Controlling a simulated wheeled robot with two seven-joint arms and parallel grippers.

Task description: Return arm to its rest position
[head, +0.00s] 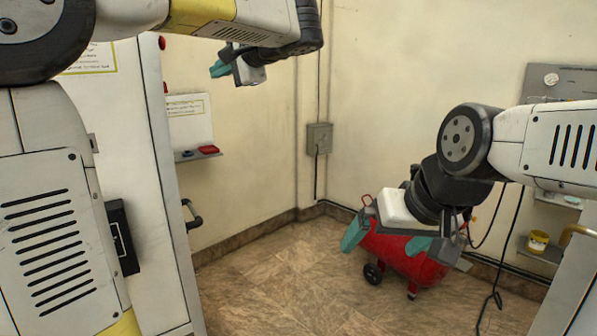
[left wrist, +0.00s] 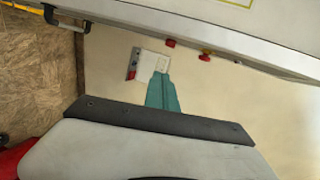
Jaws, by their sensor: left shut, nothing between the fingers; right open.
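My left arm comes in from the upper left in the head view and reaches across the top. Its gripper (head: 220,69) has teal fingers that are shut and empty, held high in front of the beige wall. The left wrist view shows the same teal fingers (left wrist: 162,92) together with nothing between them. My right arm comes in from the right. Its gripper (head: 392,243) points down with its teal fingers apart and empty, in front of the red compressor tank (head: 405,256) and hiding part of it.
A white cabinet (head: 140,150) with a dark handle stands at the left. A small shelf (head: 196,154) with a red item is on the wall behind. A grey box (head: 319,138) hangs near the corner. A yellow cup (head: 538,241) sits on a right shelf. The middle floor (head: 260,285) is clear.

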